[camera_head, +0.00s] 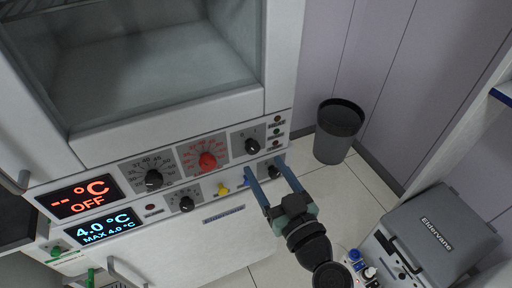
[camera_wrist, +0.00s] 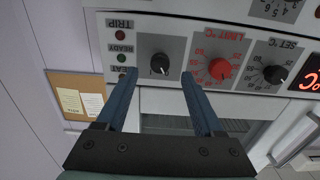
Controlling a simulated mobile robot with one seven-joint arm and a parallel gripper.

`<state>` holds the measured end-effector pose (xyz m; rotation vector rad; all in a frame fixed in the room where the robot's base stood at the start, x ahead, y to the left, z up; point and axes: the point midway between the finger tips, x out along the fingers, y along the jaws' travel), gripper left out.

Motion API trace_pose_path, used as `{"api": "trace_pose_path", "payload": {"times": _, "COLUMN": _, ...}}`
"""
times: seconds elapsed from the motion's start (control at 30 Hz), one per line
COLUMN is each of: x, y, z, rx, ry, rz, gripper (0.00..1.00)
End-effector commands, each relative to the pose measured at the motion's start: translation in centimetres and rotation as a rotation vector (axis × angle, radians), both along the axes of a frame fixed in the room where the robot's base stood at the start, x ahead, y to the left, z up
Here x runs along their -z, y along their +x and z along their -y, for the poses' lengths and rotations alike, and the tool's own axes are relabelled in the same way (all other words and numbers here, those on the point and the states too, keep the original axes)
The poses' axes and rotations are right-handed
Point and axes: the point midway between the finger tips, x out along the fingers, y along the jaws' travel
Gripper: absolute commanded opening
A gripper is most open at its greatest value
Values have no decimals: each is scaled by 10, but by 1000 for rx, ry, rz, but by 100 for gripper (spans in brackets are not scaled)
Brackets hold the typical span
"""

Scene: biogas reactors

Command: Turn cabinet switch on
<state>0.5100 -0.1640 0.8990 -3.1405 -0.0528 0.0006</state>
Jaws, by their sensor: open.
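The cabinet (camera_head: 170,120) has a control panel with a black rotary switch (camera_head: 252,146) at the right end of the upper row, beside small indicator lamps. This switch also shows in the wrist view (camera_wrist: 160,64), with its pale pointer mark facing down in the picture. My gripper (camera_head: 263,165) is open and empty in front of the panel. In the wrist view its two blue fingers (camera_wrist: 159,76) lie to either side of the switch, with the knob showing between and just beyond the tips. I cannot tell whether they touch the panel. The upper display (camera_head: 83,197) reads "-- °C OFF".
A red limit knob (camera_head: 207,161) and a black set knob (camera_head: 154,179) sit left of the switch. A lower row has yellow (camera_head: 222,190) and black (camera_head: 186,204) controls. A dark bin (camera_head: 339,132) and a grey Eldervane case (camera_head: 440,235) stand to the right.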

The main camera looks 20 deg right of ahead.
Motion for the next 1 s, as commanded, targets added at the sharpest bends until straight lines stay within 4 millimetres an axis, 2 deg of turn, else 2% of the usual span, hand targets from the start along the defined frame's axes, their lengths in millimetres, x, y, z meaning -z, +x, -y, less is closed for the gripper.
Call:
{"api": "trace_pose_path", "payload": {"times": 0.1, "x": -3, "y": 24, "z": -1, "rx": -1, "ry": 0, "rz": 2, "gripper": 69}}
{"api": "trace_pose_path", "payload": {"times": 0.3, "x": -1, "y": 48, "z": -2, "rx": 0, "ry": -1, "rz": 1, "gripper": 69}}
{"api": "trace_pose_path", "payload": {"times": 0.7, "x": 0, "y": 55, "z": -2, "rx": 0, "ry": -1, "rz": 0, "gripper": 69}}
{"api": "trace_pose_path", "payload": {"times": 0.77, "x": 0, "y": 55, "z": -2, "rx": 0, "ry": -1, "rz": 0, "gripper": 60}}
{"api": "trace_pose_path", "payload": {"times": 1.0, "x": 0, "y": 55, "z": -2, "rx": 0, "ry": -1, "rz": 0, "gripper": 17}}
